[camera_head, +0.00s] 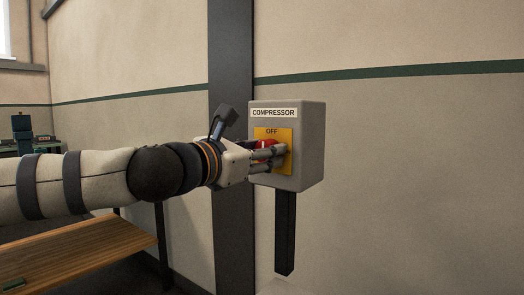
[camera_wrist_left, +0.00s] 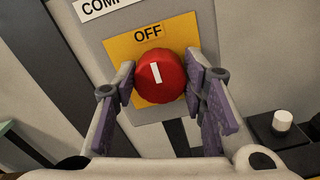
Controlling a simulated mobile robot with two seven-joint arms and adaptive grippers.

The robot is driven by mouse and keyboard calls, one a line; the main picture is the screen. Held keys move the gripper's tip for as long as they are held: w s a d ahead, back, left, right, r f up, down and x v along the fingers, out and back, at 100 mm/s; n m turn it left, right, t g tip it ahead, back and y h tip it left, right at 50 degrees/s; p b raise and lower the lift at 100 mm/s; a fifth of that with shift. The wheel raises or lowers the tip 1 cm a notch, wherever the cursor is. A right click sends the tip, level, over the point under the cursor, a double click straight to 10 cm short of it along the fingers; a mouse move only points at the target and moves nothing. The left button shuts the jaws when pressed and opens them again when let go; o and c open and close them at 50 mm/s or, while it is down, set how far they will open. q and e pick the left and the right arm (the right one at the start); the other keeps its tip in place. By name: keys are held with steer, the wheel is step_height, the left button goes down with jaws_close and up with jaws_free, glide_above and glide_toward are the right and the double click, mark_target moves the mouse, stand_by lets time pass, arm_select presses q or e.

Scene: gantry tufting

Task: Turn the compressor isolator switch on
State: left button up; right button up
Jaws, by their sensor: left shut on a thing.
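The compressor isolator box (camera_head: 314,140) is grey, with a white COMPRESSOR label (camera_head: 273,113) and a yellow plate (camera_head: 286,136) marked OFF. The red switch knob (camera_head: 265,144) sits on the plate, partly hidden by my fingers. In the left wrist view the red knob (camera_wrist_left: 160,76) shows face on, its white mark close to upright and pointing toward the word OFF. My left gripper (camera_head: 274,152) is shut on the knob, with one purple-padded finger on each side of it. My right gripper is not in view.
The box stands on a dark post (camera_head: 285,232) in front of a dark column (camera_head: 231,80) and a beige wall. A wooden bench (camera_head: 85,256) is at the lower left. The wall area right of the box is clear.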

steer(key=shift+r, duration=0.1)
arm_select(q)
steer(key=shift+s+d+f+m+p, duration=0.1)
steer(key=shift+m+p, duration=0.65)
steer(key=shift+m, duration=3.6)
steer(key=shift+f+m+p, duration=0.1)
steer(key=shift+m+p, duration=0.6)
steer(key=shift+m, duration=3.65)
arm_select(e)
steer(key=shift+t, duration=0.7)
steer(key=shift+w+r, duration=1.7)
arm_select(q)
steer(key=o, duration=1.2)
steer(key=shift+c, duration=0.2)
